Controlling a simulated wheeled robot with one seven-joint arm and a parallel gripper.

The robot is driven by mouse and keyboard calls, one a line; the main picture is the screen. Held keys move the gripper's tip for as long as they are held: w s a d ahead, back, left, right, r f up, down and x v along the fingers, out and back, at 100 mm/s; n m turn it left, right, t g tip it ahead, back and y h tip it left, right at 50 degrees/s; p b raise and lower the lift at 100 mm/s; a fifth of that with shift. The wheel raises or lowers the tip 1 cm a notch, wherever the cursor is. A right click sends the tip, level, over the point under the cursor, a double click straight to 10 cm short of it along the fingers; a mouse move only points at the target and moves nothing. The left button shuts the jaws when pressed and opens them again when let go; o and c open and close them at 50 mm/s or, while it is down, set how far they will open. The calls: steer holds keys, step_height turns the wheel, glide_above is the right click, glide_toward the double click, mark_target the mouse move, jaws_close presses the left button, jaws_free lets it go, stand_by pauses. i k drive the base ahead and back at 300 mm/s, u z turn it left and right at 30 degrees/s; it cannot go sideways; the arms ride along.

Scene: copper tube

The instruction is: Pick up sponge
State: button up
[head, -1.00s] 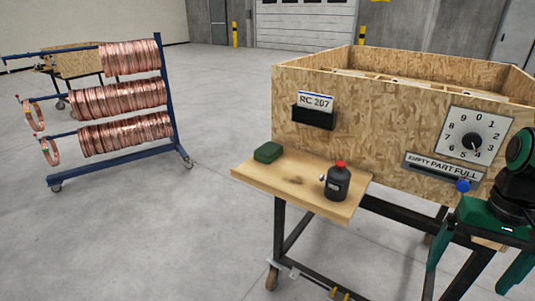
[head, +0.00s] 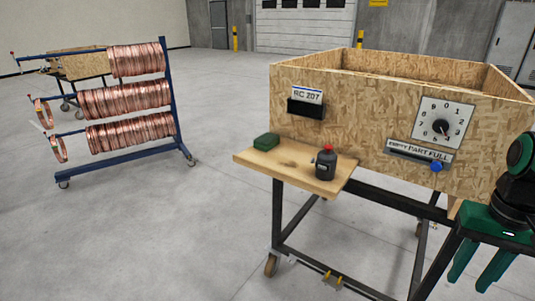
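The sponge, a small green block (head: 266,141), lies flat on the left back part of the small wooden shelf (head: 262,160) at the front of the chipboard crate. My gripper (head: 470,288) hangs at the lower right edge, well to the right of the sponge and apart from it. Its two green fingers point down with a narrow gap between them. I see nothing between them.
A dark bottle with a red cap (head: 325,163) stands on the shelf right of the sponge. The chipboard crate (head: 350,120) rises behind, with a dial (head: 443,121) and a blue knob (head: 437,166). A rack of copper coils (head: 125,101) stands left. Floor between is clear.

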mark_target(265, 142)
steer(key=k, duration=0.9)
steer(key=u, duration=0.55)
steer(key=i, duration=0.7)
steer(key=u, duration=0.85)
steer(key=i, duration=1.15)
steer(key=z, duration=0.5)
steer(key=i, duration=0.9)
steer(key=z, duration=0.5)
